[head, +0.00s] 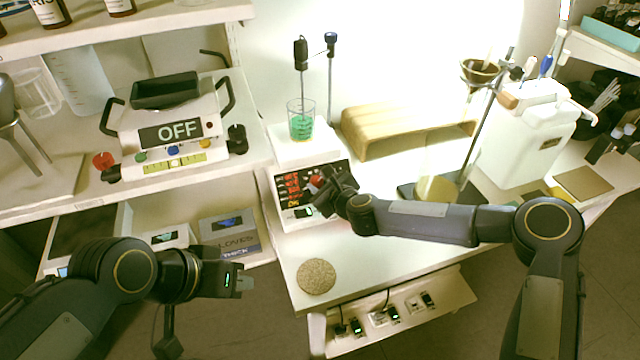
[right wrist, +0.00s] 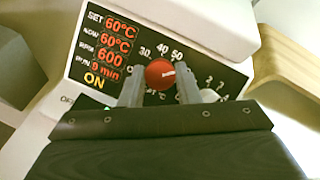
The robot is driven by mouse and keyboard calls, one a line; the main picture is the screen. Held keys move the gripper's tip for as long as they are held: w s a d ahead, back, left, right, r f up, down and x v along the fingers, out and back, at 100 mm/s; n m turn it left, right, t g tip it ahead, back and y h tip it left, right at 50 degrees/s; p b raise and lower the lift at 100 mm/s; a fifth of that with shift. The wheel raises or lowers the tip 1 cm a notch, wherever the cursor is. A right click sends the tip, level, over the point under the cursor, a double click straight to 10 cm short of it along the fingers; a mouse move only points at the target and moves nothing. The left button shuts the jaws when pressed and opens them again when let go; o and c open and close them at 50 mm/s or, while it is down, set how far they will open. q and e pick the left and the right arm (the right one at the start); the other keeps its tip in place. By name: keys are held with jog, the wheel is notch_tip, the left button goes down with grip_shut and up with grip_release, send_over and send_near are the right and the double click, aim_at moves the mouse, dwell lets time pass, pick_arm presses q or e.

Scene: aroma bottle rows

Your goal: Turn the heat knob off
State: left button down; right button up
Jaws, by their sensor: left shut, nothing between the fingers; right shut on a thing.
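The red heat knob (right wrist: 160,75) is on the black front panel of the white hotplate (head: 300,146), beside a scale reading 30, 40, 50. Its pale mark points roughly right. My right gripper (right wrist: 160,88) is shut on this knob, one finger on each side; it also shows at the panel in the head view (head: 326,186). The display (right wrist: 112,50) reads SET 60°C, 60°C, 600, 9 min and ON. Part of the panel is hidden behind the gripper. My left gripper (head: 242,282) is shut and empty, at lower left, away from the hotplate.
A beaker of green liquid (head: 301,122) stands on the hotplate. A paler second knob (right wrist: 209,96) sits right of the red one. A round cork mat (head: 316,276) lies in front.

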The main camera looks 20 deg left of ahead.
jog(key=n+g, duration=0.1)
jog(key=n, duration=0.2)
jog(key=shift+r, duration=0.1)
jog(key=n+g, duration=0.1)
jog(key=n, duration=0.3)
jog(key=shift+w+r+p, duration=0.1)
jog(key=shift+p, duration=0.3)
jog(key=n+g+p, duration=0.1)
jog(key=n, duration=0.1)
jog(key=n+g, duration=0.1)
jog(key=n, duration=0.2)
jog(key=shift+n+p, duration=0.3)
jog(key=shift+p, duration=0.05)
jog(key=n, duration=0.2)
jog(key=n+h, duration=0.1)
jog(key=n, duration=0.1)
jog(key=shift+w+g+h+p, duration=0.1)
jog(key=shift+g+h+p, duration=0.2)
jog(key=shift+g, duration=0.1)
jog(key=n, duration=0.3)
jog(key=shift+a+h, duration=0.1)
jog(key=shift+h, duration=0.2)
jog(key=n+h+b, duration=0.1)
jog(key=n, duration=0.2)
jog(key=n+h+b, duration=0.1)
jog(key=n, duration=0.2)
jog(key=shift+a, duration=0.1)
jog(key=shift+n+h+b, duration=0.6)
jog(key=shift+n+h, duration=0.2)
jog(key=shift+n, duration=0.9)
